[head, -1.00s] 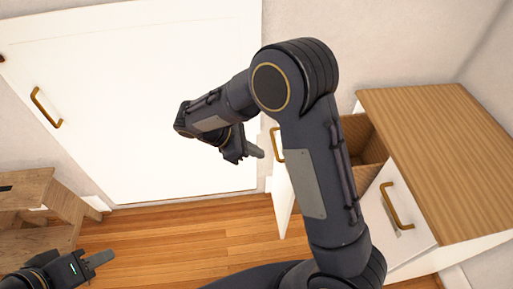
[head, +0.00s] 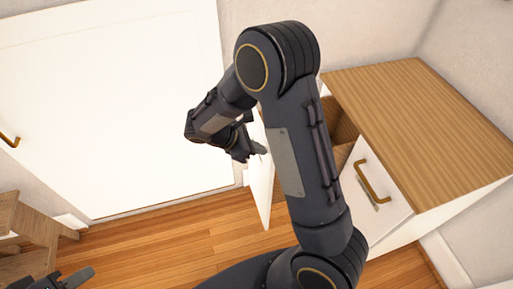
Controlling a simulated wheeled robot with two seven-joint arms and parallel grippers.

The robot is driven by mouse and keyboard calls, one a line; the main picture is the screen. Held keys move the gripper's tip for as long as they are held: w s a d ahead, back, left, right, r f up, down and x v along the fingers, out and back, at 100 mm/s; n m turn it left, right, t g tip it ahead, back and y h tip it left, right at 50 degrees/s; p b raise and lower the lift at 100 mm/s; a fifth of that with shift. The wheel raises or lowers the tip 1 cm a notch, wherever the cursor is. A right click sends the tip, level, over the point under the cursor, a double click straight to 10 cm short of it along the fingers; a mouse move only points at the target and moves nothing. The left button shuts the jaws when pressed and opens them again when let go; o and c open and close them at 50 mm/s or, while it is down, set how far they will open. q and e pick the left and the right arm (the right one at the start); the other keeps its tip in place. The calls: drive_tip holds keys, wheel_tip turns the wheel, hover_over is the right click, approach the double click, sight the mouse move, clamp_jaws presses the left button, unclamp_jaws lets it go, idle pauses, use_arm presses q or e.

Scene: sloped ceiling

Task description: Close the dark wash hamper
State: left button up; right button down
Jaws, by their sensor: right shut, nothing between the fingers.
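I see no dark wash hamper in the head view. A white cabinet with a wooden top (head: 425,125) stands at the right. Its hinged white door (head: 264,190) stands swung open, and a wooden inside shows behind my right arm. My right gripper (head: 260,149) is shut and empty, in front of the upper part of this door; I cannot tell if it touches. My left gripper (head: 78,278) is at the bottom left edge, only partly in view, and its opening cannot be made out.
A white front with a brass handle (head: 372,182) is on the cabinet's near side. A large white door (head: 110,110) with a brass handle (head: 9,141) is in the back wall. A wooden piece of furniture (head: 38,225) stands at left. Wood floor (head: 180,238) between is clear.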

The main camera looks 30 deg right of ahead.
drive_tip(key=s+d, duration=0.3)
drive_tip(key=d, duration=0.9)
drive_tip(key=s+d+p, duration=0.1)
drive_tip(key=s+d, duration=0.2)
drive_tip(key=d, duration=1)
drive_tip(key=shift+d, duration=0.2)
drive_tip(key=shift+a, duration=0.1)
